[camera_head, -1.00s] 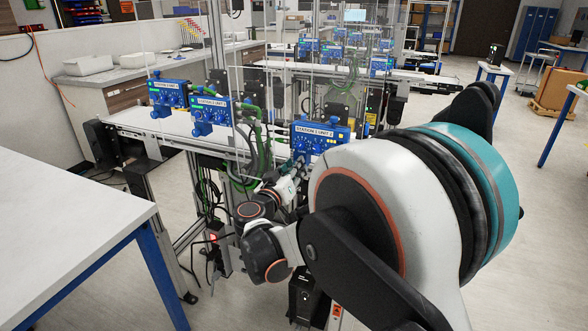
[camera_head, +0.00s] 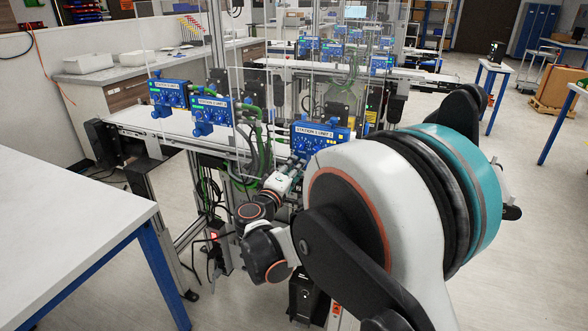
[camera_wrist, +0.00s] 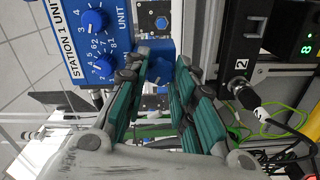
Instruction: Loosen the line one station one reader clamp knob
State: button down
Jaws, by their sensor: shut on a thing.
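In the wrist view, a blue panel (camera_wrist: 88,38) lettered "STATION 1 UNIT" and set with numbered blue dials fills the upper left. A blue clamp knob (camera_wrist: 160,60) is beside it, between the tips of my gripper (camera_wrist: 163,68). My gripper's green-padded fingers are shut on this knob, and the fingers partly cover it. In the head view, my gripper (camera_head: 293,164) is at the lower front of the rightmost near blue unit (camera_head: 321,135). The knob cannot be made out there.
Two more blue units (camera_head: 212,108) (camera_head: 168,94) stand to the left along the conveyor (camera_head: 150,122). Clear upright panels rise behind them. Green and black cables (camera_head: 255,150) hang close left of my gripper. A white table (camera_head: 65,225) stands at the left front.

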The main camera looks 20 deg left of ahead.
jog(key=shift+n, duration=3.9)
jog(key=c, duration=1.3)
grip_release()
jog(key=shift+c, duration=0.2)
jog(key=s+a, duration=0.1)
jog(key=s, duration=1.1)
